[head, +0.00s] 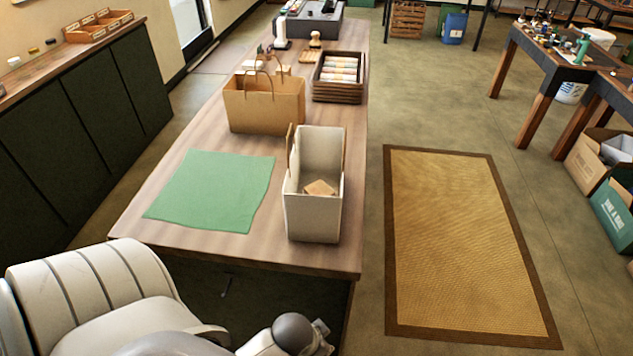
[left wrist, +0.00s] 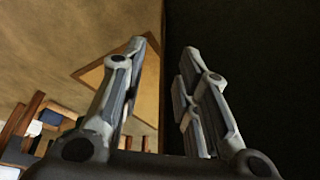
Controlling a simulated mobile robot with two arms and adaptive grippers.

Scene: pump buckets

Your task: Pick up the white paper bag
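The white paper bag (head: 312,217) stands upright on the long wooden table (head: 330,258), near its front right corner. Its top is open, brown handles rise at its sides, and a small tan wooden-looking piece (head: 320,188) shows inside it. My left gripper (left wrist: 165,48) is open in the left wrist view, with nothing between its fingers. In the head view my left arm is at the bottom, in front of the table and apart from the bag; its fingers are barely seen there. My right gripper is in neither view.
A green cloth (head: 212,188) lies flat left of the bag. A brown paper bag (head: 264,104) and a dark crate (head: 338,78) with rolled items stand behind it. The tan rug (head: 450,240) on the floor to the right is clear. A dark cabinet (head: 80,125) stands along the left.

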